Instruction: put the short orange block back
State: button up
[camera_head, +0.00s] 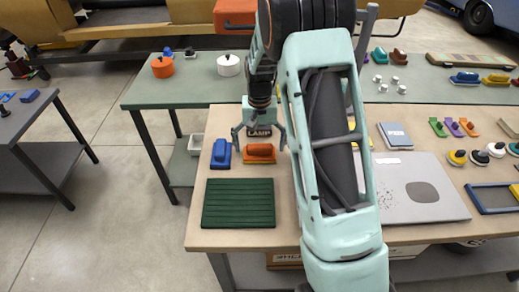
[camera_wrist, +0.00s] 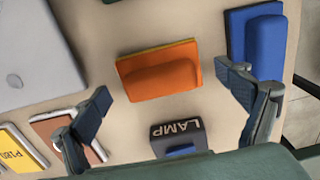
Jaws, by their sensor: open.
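The short orange block (camera_head: 260,153), a flat base with a raised bar, lies on the tan table right of a blue block (camera_head: 221,154). In the wrist view the orange block (camera_wrist: 160,72) lies ahead of and between my spread fingers, not held. My gripper (camera_head: 260,146) is open and empty, pointing down over the table by the block; the exact height is hard to tell. It also shows in the wrist view (camera_wrist: 166,85). The blue block also shows there (camera_wrist: 262,40), beyond the right finger. A ridged green mat (camera_head: 238,204) lies in front, bare.
A dark box marked LAMP (camera_wrist: 180,138) sits close behind the orange block. A green table (camera_head: 190,92) with an orange pot (camera_head: 162,67) and white pot (camera_head: 228,66) stands behind.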

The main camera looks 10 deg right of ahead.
aim_at(260, 146)
notch_tip(260, 146, up, 11)
jog(key=shift+f, duration=0.15)
dwell(0.4)
